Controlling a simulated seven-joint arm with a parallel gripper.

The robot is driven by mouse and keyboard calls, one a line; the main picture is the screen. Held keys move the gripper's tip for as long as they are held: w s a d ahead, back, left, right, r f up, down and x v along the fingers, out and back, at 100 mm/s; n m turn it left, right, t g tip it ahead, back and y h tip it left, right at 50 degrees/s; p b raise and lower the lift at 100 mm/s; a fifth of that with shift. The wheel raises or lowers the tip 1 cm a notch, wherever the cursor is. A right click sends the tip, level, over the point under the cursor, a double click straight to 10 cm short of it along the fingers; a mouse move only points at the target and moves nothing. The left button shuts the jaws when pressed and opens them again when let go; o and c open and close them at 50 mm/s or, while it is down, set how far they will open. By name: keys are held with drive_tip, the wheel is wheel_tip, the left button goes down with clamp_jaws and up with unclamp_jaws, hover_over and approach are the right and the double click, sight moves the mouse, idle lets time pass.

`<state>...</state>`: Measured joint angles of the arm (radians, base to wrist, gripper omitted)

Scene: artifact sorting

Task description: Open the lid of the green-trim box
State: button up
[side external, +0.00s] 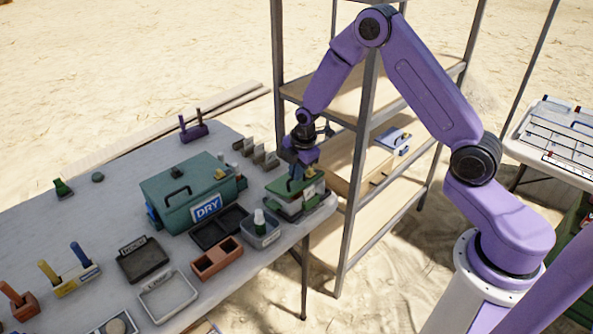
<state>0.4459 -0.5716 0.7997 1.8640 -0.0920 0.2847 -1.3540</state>
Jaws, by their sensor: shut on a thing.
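The green-trim box (299,209) sits near the right end of the grey table, with a pale body and a green lid (282,187). My gripper (295,172) is directly over the box, pointing down, and is shut on the lid or its handle. The fingertips are small and partly hidden, so the exact grip point is hard to see. The lid looks close to the body; I cannot tell if there is a gap.
A larger teal box labelled DRY (172,199) stands left of the green-trim box. A small tray with a bottle (262,238), black trays (220,226) and a terracotta tray (216,262) lie in front. A metal shelf rack (355,150) stands close behind on the right.

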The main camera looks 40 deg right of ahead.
drive_tip(key=o, duration=0.7)
drive_tip(key=shift+c, duration=0.2)
drive_tip(key=shift+r, duration=0.1)
drive_tip(key=s+r, duration=0.3)
drive_tip(key=r, duration=1.4)
drive_tip(key=shift+s, duration=0.2)
